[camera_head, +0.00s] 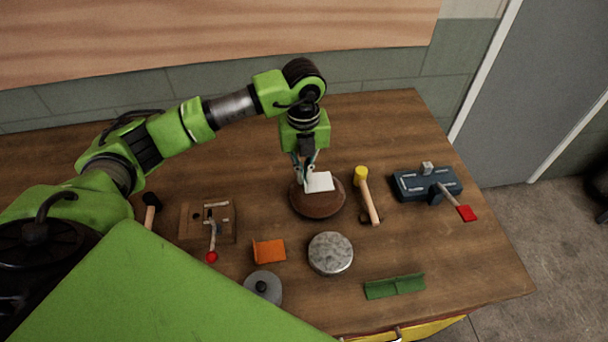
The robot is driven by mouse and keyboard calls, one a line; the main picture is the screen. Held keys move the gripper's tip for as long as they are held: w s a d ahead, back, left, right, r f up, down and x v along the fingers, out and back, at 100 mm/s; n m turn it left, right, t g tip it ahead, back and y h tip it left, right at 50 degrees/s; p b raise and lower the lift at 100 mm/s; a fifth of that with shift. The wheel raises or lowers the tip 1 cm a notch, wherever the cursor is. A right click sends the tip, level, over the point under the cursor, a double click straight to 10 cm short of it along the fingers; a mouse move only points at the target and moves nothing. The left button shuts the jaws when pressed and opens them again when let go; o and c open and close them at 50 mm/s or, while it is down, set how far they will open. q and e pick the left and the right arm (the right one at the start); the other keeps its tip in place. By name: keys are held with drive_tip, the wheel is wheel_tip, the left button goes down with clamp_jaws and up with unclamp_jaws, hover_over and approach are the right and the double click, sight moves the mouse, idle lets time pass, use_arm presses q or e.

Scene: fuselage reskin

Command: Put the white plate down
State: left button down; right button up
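The white plate (319,182) is a small, pale, roughly square piece over the round brown block (318,206) near the middle of the table. My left gripper (308,180) reaches down from above, with its fingertips at the plate's left edge. The fingers look close together there, but at this size I cannot tell whether they grip the plate. I also cannot tell whether the plate rests on the brown block or is just above it. My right gripper is not in view.
A yellow-headed mallet (368,194) lies just right of the brown block. A round grey metal piece (330,254), an orange bracket (269,251) and a green bracket (394,286) lie nearer. A dark blue tool with a red handle (427,184) stands right. The wooden table (470,265) is clear at front right.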

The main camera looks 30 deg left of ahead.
use_arm(q)
drive_tip(key=shift+w+a+f, duration=0.15)
drive_tip(key=shift+w+f, duration=0.25)
drive_tip(key=shift+f, duration=0.2)
drive_tip(key=f, duration=0.1)
drive_tip(key=f+p, duration=0.2)
drive_tip(key=shift+w+a+f, duration=0.15)
drive_tip(key=shift+w+f, duration=0.1)
drive_tip(key=shift+f, duration=0.1)
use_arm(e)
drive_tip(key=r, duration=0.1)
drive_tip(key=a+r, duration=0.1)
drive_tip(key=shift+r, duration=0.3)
use_arm(q)
drive_tip(key=shift+f, duration=0.15)
drive_tip(key=c, duration=2.3)
unclamp_jaws()
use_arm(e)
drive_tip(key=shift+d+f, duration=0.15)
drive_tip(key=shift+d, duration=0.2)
